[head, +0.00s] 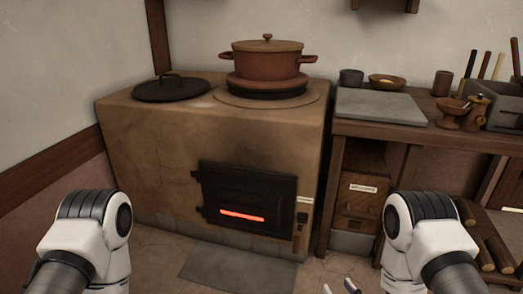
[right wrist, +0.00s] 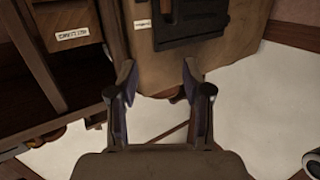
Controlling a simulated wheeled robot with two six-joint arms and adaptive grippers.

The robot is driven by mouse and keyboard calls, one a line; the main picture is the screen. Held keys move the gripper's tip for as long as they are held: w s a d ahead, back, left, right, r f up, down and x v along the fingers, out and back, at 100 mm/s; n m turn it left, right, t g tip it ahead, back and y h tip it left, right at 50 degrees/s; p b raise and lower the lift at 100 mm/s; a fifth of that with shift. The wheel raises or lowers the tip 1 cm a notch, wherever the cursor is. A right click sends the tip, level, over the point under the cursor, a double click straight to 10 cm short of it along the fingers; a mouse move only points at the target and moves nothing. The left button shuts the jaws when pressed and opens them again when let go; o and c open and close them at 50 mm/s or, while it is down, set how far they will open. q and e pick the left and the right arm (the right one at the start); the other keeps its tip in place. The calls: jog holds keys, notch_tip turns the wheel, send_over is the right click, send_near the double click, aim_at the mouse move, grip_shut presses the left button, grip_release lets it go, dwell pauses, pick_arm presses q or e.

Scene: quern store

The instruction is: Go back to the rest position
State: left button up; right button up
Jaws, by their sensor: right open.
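My right gripper (head: 339,287) shows only as two fingertips at the bottom edge of the head view, low in front of the stove. In the right wrist view, the right gripper (right wrist: 157,80) is open, its fingers wide apart with nothing between them. It points toward the clay stove (right wrist: 160,72) and is apart from it. My left arm comes in at the lower left of the head view, with its gripper out of the picture. I cannot see what the left gripper does.
The clay stove (head: 150,135) bears a lidded pot (head: 267,66) and a black lid (head: 171,88). Its dark door (head: 246,188) shows a red glow. A wooden bench (head: 440,133) with bowls and tools stands right. A grey floor slab (head: 236,267) lies before the stove.

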jog(key=s+d+f+m+g+h+p, duration=0.1)
jog(key=s+d+f+g+h+p, duration=0.1)
jog(key=s+g, duration=0.5)
jog(key=s+d+f+m+g+h+p, duration=0.15)
jog(key=s+g, duration=0.25)
jog(key=s, duration=0.6)
jog(key=s+d+f+m+g+h+p, duration=0.1)
jog(key=s+d+f+g+p, duration=0.15)
jog(key=s+g, duration=0.45)
pick_arm(q)
notch_tip(320, 180, up, 46)
jog(key=p, duration=3.8)
jog(key=shift+s, duration=0.45)
pick_arm(e)
notch_tip(320, 180, up, 37)
jog(key=s+t, duration=0.2)
jog(key=shift+s+a, duration=0.15)
jog(key=shift+s, duration=0.05)
